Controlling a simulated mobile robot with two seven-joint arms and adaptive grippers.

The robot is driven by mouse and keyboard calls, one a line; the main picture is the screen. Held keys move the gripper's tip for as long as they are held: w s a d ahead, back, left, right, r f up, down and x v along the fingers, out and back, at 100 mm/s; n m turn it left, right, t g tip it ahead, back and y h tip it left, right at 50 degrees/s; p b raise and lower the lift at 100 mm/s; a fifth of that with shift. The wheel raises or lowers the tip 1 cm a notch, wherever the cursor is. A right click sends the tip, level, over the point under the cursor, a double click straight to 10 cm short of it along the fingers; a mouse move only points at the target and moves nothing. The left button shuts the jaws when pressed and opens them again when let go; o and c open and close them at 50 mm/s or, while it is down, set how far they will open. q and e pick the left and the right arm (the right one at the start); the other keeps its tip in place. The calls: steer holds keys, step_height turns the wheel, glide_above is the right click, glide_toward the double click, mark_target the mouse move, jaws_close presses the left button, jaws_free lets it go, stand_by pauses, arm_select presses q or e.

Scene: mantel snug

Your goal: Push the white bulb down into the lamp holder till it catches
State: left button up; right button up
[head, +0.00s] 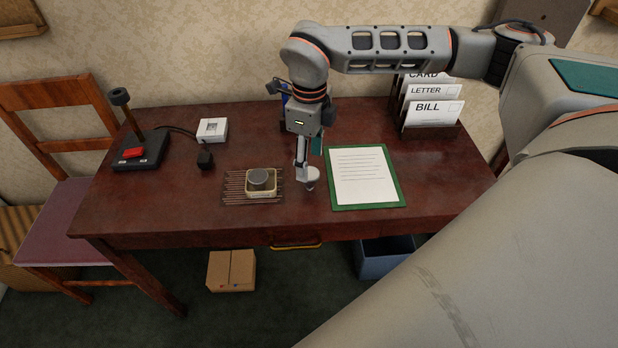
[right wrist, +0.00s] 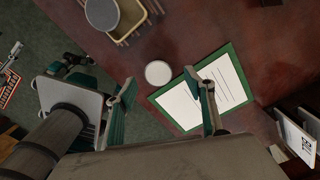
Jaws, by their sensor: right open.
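The white bulb (head: 311,183) is small in the head view, at the front of the desk just below my right gripper (head: 304,171). In the right wrist view it shows as a pale round shape (right wrist: 158,73) between the two spread fingertips (right wrist: 160,80), with gaps to both sides. My right gripper is open and points down. The lamp holder appears to be the dark cup (head: 119,96) on top of a brown stem. The stem leans up from a black base (head: 140,150) with a red switch. The inside of the cup is not visible.
A slatted mat (head: 233,188) carries a cream tray (head: 249,189) with a grey round object (head: 262,179). A green clipboard (head: 337,197) lies right of the bulb. A letter rack (head: 430,131) stands at the back right. A white socket box (head: 213,130) and black plug (head: 205,160) lie near the lamp.

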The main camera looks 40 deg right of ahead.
mark_target(310, 180)
steer(key=shift+f, duration=0.15)
step_height(310, 180, down, 5)
steer(key=shift+s+a+f+b, duration=0.1)
steer(key=shift+a+f+b, duration=0.05)
steer(key=shift+b, duration=0.35)
steer(key=c, duration=1.1)
